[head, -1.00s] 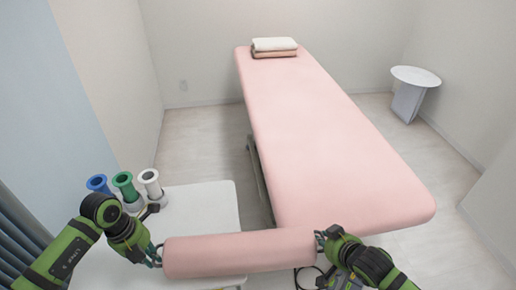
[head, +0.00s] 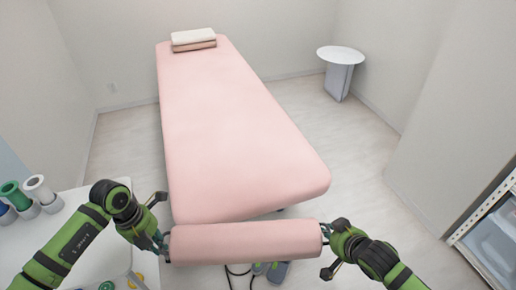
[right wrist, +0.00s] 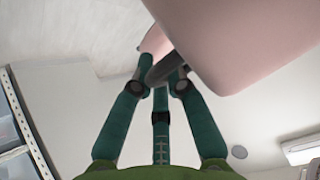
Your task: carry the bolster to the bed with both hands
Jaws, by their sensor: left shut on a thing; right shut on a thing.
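The pink bolster (head: 245,243) is held level between my two grippers, in front of the near end of the pink bed (head: 240,135). My left gripper (head: 163,240) is shut on the bolster's left end. My right gripper (head: 325,232) is shut at its right end. In the right wrist view, my right gripper's fingers (right wrist: 163,75) close around a dark loop or handle at the end of the bolster (right wrist: 240,35).
Folded towels (head: 193,40) lie at the bed's far end. A white table (head: 85,240) with several coloured rolls stands at the left. A small round side table (head: 340,57) stands at the back right, and a shelf unit (head: 490,235) at the right. A dark cable and foot pedal (head: 270,270) lie below the bolster.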

